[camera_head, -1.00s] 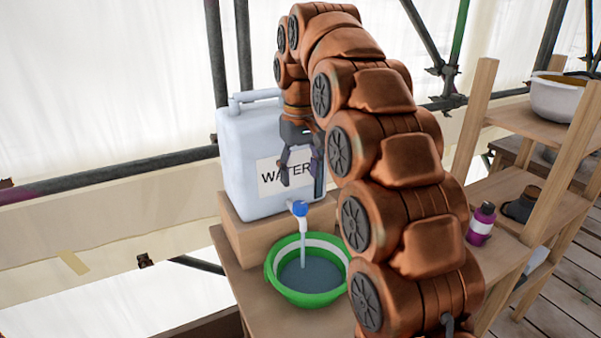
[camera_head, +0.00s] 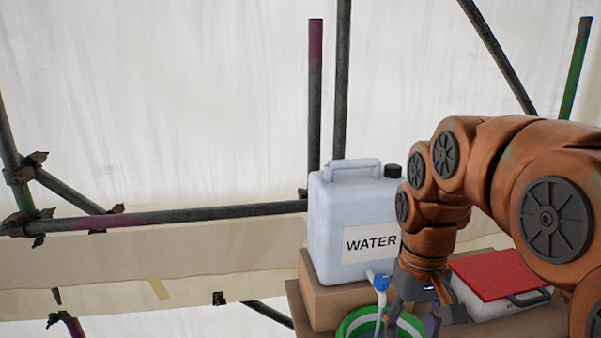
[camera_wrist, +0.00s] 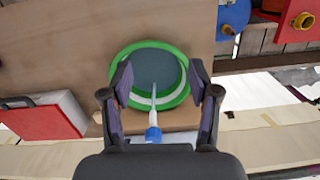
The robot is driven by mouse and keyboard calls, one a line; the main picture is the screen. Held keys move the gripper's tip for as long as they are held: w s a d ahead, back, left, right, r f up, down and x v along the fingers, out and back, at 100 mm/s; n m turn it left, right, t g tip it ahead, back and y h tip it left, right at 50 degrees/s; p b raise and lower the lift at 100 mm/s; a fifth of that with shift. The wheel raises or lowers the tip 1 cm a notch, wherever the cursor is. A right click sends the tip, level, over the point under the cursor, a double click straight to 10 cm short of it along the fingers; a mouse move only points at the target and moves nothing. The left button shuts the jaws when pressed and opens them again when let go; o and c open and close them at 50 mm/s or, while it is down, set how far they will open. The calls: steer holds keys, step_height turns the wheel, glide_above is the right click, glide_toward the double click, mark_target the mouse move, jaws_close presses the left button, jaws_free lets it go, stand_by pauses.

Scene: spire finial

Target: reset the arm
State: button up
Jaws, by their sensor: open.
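My arm reaches in from the right in the head view, bent downward. My gripper (camera_head: 412,322) hangs at the lower edge, in front of the water container's right side and beside the green basin (camera_head: 352,325). In the wrist view my gripper (camera_wrist: 160,78) has its two fingers spread apart with nothing held between them. The basin (camera_wrist: 176,98) lies beyond and below the fingers, with water in it. The white and blue tap (camera_head: 379,284) shows between the fingers in the wrist view (camera_wrist: 153,133).
The white WATER container (camera_head: 340,215) stands on a wooden block (camera_head: 322,300). A white box with a red lid (camera_head: 500,274) sits right of my gripper. Scaffold poles (camera_head: 200,214) and pale sheeting are behind. Blue (camera_wrist: 232,15) and red (camera_wrist: 295,22) objects lie at the wrist view's upper right.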

steer(key=s+f+p, duration=0.1)
steer(key=s+f, duration=0.3)
steer(key=s, duration=0.5)
steer(key=s+f+m+p, duration=0.1)
steer(key=s+f, duration=0.3)
steer(key=s, duration=0.5)
steer(key=shift+s+d+g, duration=0.2)
steer(key=shift+s+g, duration=0.05)
steer(key=shift+g, duration=0.15)
stand_by(5.8)
